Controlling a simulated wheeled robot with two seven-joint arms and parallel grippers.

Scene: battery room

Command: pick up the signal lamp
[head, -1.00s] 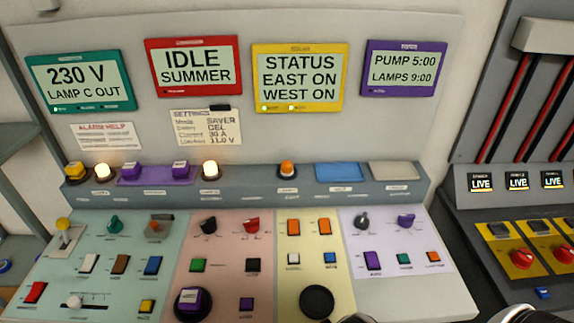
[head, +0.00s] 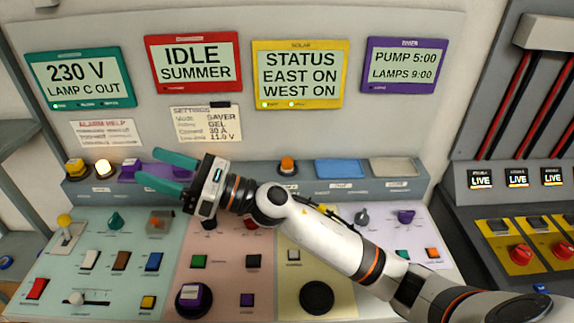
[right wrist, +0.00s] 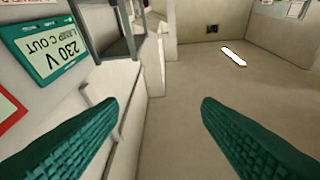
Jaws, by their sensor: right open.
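Several lamp-like pieces stand along the grey ledge of the console; I cannot tell which one is the signal lamp. A lit, warm white dome (head: 103,168) stands near the ledge's left end, beside a yellow piece (head: 75,168). An orange-topped lamp (head: 287,165) stands further right on the ledge. My right gripper (head: 150,168) is open and points left, in front of the ledge's purple blocks (head: 130,165), to the right of the lit dome. In the right wrist view, nothing is between its green fingers (right wrist: 160,103). My left gripper is not in view.
The sloped panel below carries switches, knobs and a round black socket (head: 317,298). Screens such as the yellow status display (head: 300,75) hang behind the ledge. A blue tray (head: 338,170) is at the ledge's right. A cabinet with red cables stands far right.

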